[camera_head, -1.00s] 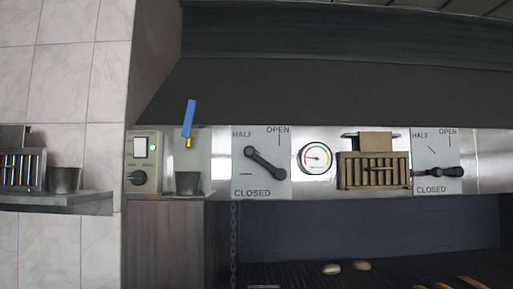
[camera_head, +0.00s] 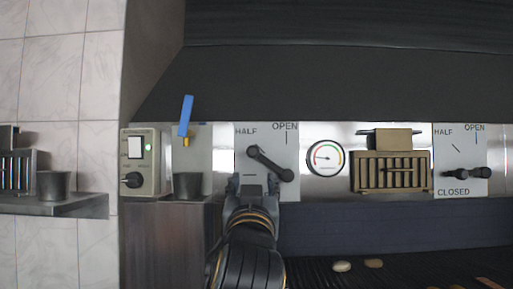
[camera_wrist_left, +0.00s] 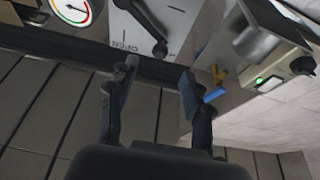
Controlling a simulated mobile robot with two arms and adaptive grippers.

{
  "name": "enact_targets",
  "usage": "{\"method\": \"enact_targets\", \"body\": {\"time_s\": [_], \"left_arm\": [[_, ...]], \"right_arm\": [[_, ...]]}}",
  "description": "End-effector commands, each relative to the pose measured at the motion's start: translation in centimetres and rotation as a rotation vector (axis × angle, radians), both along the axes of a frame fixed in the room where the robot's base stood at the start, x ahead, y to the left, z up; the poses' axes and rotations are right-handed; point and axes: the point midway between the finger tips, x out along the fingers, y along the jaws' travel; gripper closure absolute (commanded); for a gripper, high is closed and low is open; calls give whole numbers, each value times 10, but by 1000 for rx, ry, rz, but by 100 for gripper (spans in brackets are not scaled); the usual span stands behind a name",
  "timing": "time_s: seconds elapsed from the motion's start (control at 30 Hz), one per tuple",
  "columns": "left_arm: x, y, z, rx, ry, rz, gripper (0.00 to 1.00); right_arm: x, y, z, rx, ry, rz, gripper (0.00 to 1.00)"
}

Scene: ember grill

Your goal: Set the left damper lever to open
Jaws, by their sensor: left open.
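The left damper lever (camera_head: 270,163) is a dark bar on a white plate (camera_head: 290,150) marked HALF and OPEN. It slants from its lower-right pivot to a knob at the upper left, on the HALF side. The OPEN mark is straight above the pivot. My left gripper (camera_head: 253,181) is open and empty, its fingertips just below the knob in the head view and covering the plate's lower part. In the left wrist view, the lever (camera_wrist_left: 144,18) lies beyond the spread fingers (camera_wrist_left: 160,70), apparently apart from them. My right gripper is not in view.
A round gauge (camera_head: 325,158) and a slatted brown box (camera_head: 391,172) are to the right. The right damper lever (camera_head: 465,173) points left, to CLOSED. On the left are a switch box (camera_head: 145,163), a dark cup (camera_head: 187,185) and a blue strip (camera_head: 185,115).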

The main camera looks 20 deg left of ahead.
Motion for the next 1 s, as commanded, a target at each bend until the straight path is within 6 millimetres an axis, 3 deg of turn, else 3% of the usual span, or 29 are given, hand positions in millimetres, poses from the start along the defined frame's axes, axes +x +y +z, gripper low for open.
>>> {"method": "enact_targets", "body": {"time_s": [0.07,0.17,0.7,1.0], "left_arm": [[-8,1,13,-7,-25,2,50],[-4,3,18,-9,-29,5,50],[89,29,60,-6,-25,5,50],[112,35,66,-7,-28,3,50]], "right_arm": [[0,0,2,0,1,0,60],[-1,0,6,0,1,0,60],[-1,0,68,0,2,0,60],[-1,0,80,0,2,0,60]]}}
